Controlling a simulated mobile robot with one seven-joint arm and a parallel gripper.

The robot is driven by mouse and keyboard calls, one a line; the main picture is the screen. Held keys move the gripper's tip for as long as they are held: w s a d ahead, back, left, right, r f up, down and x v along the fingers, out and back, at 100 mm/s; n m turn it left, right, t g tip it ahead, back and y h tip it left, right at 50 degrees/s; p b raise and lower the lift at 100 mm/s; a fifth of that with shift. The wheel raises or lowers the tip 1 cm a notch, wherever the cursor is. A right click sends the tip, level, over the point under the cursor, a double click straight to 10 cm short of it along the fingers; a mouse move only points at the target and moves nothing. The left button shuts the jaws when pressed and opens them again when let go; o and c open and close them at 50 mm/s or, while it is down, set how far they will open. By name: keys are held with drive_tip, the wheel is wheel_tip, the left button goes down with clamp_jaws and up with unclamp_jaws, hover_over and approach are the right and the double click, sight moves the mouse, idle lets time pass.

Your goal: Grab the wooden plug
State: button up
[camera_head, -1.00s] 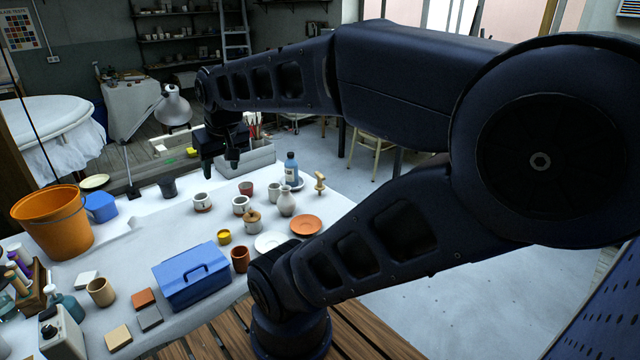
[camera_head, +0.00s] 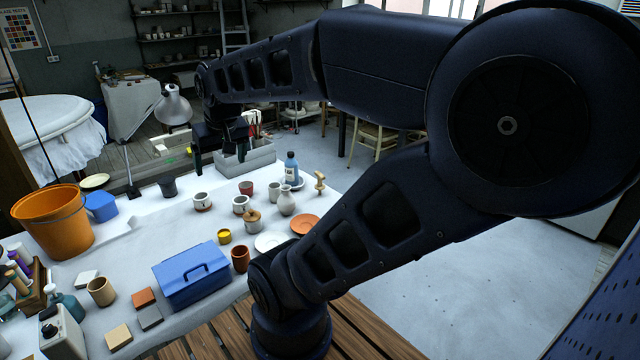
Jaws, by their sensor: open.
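A small tan wooden piece with a wider top, which looks like the wooden plug (camera_head: 320,183), stands near the table's far right edge. It is right of the blue bottle and above the terracotta dish. My gripper (camera_head: 220,162) hangs over the far side of the table, well to the left of the plug. Its two dark fingers point down and are spread apart. I see nothing between them. My arm covers part of the view to the right of the plug.
A blue bottle (camera_head: 291,167), a pale vase (camera_head: 286,201) and a terracotta dish (camera_head: 305,224) stand near the plug. Several cups and a corked-looking jar (camera_head: 252,221) are further left.

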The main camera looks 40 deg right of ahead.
drive_tip(key=w+d+f+m+g, duration=0.1)
drive_tip(key=w+d+f+m, duration=0.1)
drive_tip(key=w+d+m, duration=0.35)
drive_tip(key=w+d+f+m, duration=0.2)
drive_tip(key=w+d, duration=0.7)
drive_tip(key=w+d+f+m+g, duration=0.1)
drive_tip(key=w+d+f+m, duration=0.15)
drive_tip(key=w+d, duration=0.55)
drive_tip(key=m+g+h, duration=0.2)
drive_tip(key=m+g, duration=0.1)
drive_tip(key=m, duration=0.7)
approach(321, 180)
drive_tip(key=shift+w+d+f, duration=0.4)
drive_tip(key=shift+w+d, duration=0.15)
drive_tip(key=shift+d, duration=0.05)
drive_tip(key=shift+w+d+f, duration=0.4)
drive_tip(key=shift+w+d, duration=0.15)
drive_tip(key=shift+w, duration=0.05)
drive_tip(key=f, duration=0.3)
drive_tip(key=d+f, duration=0.1)
drive_tip(key=f, duration=0.6)
drive_tip(key=shift+s+d, duration=0.1)
drive_tip(key=shift+d, duration=0.1)
drive_tip(key=c, duration=1.1)
